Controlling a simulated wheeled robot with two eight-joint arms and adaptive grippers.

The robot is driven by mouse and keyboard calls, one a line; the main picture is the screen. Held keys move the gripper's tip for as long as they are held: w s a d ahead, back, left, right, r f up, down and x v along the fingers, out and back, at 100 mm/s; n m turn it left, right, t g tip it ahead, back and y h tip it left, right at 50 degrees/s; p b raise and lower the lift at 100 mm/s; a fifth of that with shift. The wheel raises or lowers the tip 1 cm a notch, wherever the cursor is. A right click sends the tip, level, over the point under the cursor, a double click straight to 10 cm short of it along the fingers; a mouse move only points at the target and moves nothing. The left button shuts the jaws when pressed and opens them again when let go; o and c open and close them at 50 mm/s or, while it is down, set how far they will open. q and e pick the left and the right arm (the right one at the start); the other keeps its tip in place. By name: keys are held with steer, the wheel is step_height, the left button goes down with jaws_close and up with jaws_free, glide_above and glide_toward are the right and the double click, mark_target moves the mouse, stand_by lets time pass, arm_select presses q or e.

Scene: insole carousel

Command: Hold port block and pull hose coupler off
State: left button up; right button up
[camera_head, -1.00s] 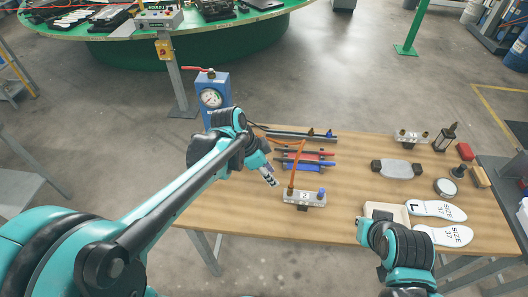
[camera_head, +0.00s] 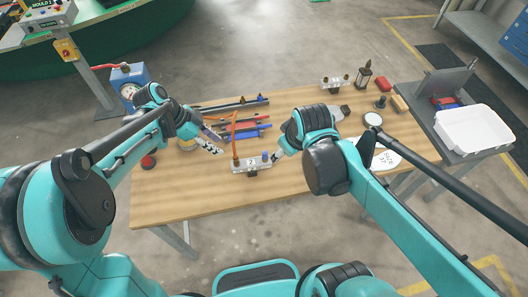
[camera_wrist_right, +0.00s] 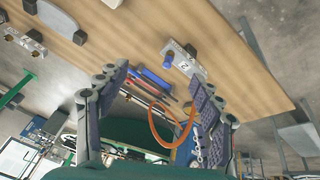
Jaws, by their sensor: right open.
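The silver port block (camera_head: 251,168) stands on the wooden table; it also shows between my right fingers in the right wrist view (camera_wrist_right: 184,60). A blue knob (camera_head: 265,156) is on its right end. The orange hose (camera_head: 234,130) rises from its left end, where the coupler (camera_head: 236,161) looks seated; the hose loops in the wrist view (camera_wrist_right: 177,140). My left gripper (camera_head: 210,144) appears open and empty, left of the block. My right gripper (camera_head: 278,155) is open near the block's right end; its spread fingers show in the wrist view (camera_wrist_right: 163,85), not touching the block.
Blue and red tools (camera_head: 240,132) lie behind the block. A white bin (camera_head: 474,130) stands on the side table. The front of the table is clear.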

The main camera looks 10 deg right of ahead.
mark_target(265, 153)
steer(key=w+a+f+n+g, duration=0.1)
steer(key=w+f+n, duration=0.2)
steer(key=f, duration=0.1)
steer(key=w+a+f+n+g, duration=0.1)
steer(key=w+a+f+n, duration=0.1)
steer(key=f, duration=0.3)
steer(key=w+a+f+n+g, duration=0.1)
steer(key=w+f+n+g, duration=0.1)
steer(key=w+f+n, duration=0.2)
steer(key=shift+w+a+f, duration=0.1)
steer(key=shift+a+f, duration=0.2)
steer(key=shift+f, duration=0.8)
step_height(265, 153, down, 7)
steer(key=shift+w+f, duration=0.1)
steer(key=shift+f, duration=0.1)
jaws_close()
